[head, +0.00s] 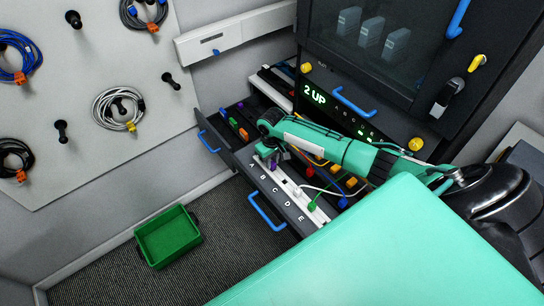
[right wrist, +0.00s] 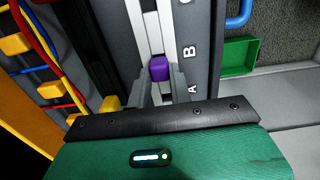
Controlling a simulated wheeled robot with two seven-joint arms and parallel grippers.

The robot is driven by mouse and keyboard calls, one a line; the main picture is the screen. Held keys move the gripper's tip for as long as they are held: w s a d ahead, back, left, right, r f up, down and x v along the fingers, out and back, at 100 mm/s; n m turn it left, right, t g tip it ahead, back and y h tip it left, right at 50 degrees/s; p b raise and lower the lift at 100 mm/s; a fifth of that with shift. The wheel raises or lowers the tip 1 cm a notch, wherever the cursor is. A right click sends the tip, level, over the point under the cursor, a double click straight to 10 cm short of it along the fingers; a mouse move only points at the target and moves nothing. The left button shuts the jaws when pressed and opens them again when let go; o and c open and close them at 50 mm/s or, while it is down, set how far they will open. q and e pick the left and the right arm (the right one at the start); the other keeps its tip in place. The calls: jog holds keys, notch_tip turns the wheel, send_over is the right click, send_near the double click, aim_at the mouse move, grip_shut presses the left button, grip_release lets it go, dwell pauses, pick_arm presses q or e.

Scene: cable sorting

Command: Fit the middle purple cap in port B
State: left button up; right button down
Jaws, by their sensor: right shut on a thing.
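My right gripper (head: 269,154) reaches over the open drawer and is shut on a purple cap (right wrist: 159,68). The cap also shows in the head view (head: 273,164), partly covered by the gripper. It is over the white port strip (head: 289,187), lettered A to E along the drawer's front. In the right wrist view, the cap is between the fingertips, beside the stretch between letters A and B (right wrist: 190,54). The port under it is hidden, and I cannot tell whether the cap touches the strip. My left gripper is not in view.
A second compartment (head: 222,128) holds small coloured caps. Coloured cables and yellow plugs (head: 318,158) lie behind the strip. Blue drawer handles (head: 266,212) stick out in front. A green bin (head: 168,237) stands on the floor. Coiled cables (head: 118,108) hang on the wall.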

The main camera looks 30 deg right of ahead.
jog(key=shift+f, duration=0.4)
dwell(0.4)
jog(key=c, duration=0.7)
grip_release()
jog(key=shift+r, duration=0.15)
jog(key=shift+r+p, duration=3.4)
jog(key=shift+p, duration=0.45)
